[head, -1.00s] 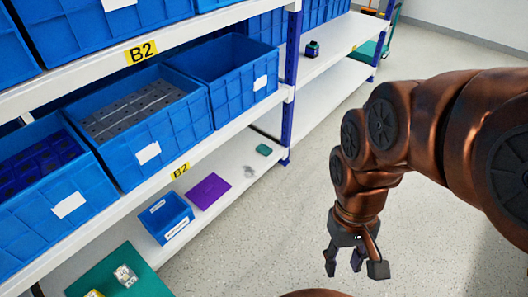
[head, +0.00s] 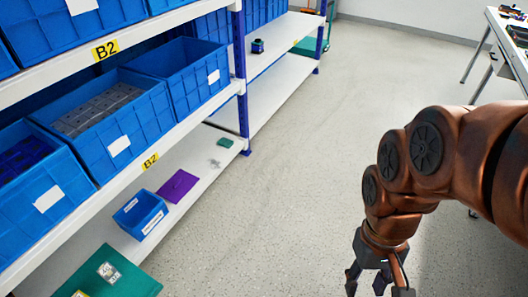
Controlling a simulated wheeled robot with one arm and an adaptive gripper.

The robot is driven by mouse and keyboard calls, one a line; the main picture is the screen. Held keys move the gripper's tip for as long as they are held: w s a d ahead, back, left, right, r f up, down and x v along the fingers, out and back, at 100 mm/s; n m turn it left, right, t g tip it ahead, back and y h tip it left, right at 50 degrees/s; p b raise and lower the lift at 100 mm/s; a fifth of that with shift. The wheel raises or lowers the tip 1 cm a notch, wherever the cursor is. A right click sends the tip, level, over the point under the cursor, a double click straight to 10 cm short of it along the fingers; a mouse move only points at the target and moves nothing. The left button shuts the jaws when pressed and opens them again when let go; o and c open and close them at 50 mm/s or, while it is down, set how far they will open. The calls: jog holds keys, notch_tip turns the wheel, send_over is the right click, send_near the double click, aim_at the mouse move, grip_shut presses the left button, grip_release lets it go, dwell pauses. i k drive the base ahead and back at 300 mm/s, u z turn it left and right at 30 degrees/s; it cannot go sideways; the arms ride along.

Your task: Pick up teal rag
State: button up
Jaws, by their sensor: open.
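A small teal folded piece (head: 225,142), which looks like the rag, lies on the low shelf near its far end, close to the blue post. It is small in view, so its cloth texture is hard to tell. My gripper (head: 379,285) hangs down at the bottom right, its fingers apart and empty, partly cut by the picture's lower edge. It is over the floor, well to the right of the shelf and apart from the teal piece.
On the low shelf (head: 80,235) are a purple sheet (head: 178,186), a small grey item (head: 215,163), a blue bin (head: 140,214) and a larger teal mat (head: 135,279). Large blue crates (head: 118,128) fill the shelf above. A white table (head: 496,35) stands at right. Speckled floor (head: 290,180) is clear between.

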aim_at(226, 143)
jog(key=u, duration=0.25)
jog(key=k, duration=0.2)
jog(key=z, duration=0.4)
jog(key=i, duration=1.1)
jog(key=u, duration=1.55)
jog(key=i, duration=0.55)
jog(key=u, duration=0.55)
